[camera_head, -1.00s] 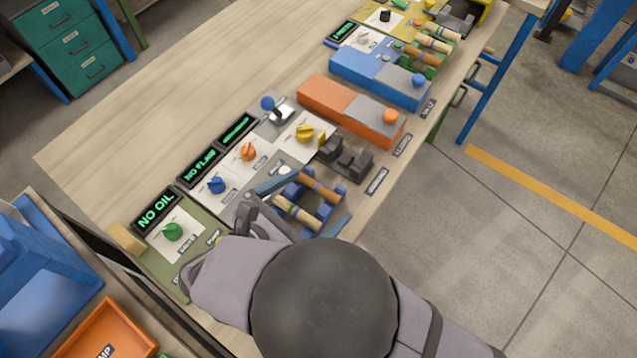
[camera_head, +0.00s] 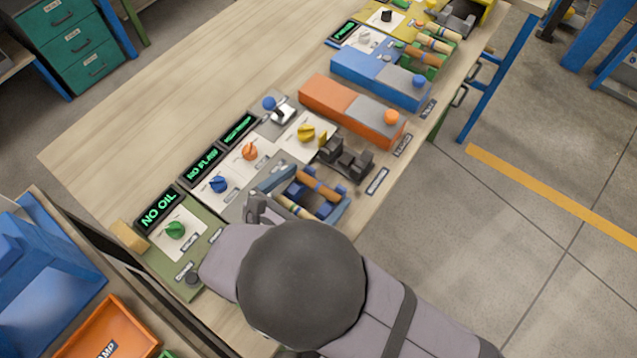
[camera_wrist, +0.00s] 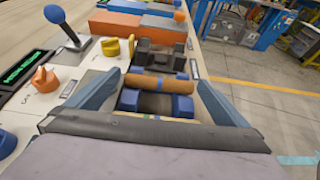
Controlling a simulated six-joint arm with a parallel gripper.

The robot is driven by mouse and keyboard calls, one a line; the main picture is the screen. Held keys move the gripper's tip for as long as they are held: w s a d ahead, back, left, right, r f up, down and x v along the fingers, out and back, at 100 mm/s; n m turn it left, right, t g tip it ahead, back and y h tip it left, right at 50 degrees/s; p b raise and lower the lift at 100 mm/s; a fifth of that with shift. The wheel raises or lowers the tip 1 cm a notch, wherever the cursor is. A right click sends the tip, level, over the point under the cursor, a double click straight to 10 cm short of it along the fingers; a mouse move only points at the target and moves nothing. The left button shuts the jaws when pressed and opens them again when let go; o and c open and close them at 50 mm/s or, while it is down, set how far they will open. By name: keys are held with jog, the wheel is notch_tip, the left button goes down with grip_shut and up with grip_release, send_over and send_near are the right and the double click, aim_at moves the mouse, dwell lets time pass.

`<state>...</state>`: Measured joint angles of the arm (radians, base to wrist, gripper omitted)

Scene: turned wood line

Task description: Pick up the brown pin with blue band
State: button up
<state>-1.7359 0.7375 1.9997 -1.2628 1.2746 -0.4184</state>
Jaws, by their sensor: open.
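A brown pin (camera_wrist: 172,85) lies crosswise on a blue cradle (camera_wrist: 184,106) in the wrist view. It also shows in the head view (camera_head: 322,187); its band is too small to make out clearly. A paler pin with coloured bands (camera_head: 297,207) lies beside it on the same cradle. In the wrist view the paler pin is mostly hidden by my wrist. My gripper (camera_wrist: 158,79) is open, with one blue finger on each side of the cradle, beyond the two ends of the brown pin. Nothing is held.
A dark grey empty-looking cradle (camera_head: 346,158) stands just beyond. Orange (camera_head: 340,103) and blue (camera_head: 370,76) blocks follow farther along the bench. Blue (camera_head: 218,184), orange (camera_head: 250,151) and yellow (camera_head: 306,132) knobs and a blue-balled lever (camera_head: 269,103) lie along the left. The bench's left part is clear.

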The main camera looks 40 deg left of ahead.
jog(key=c, duration=0.9)
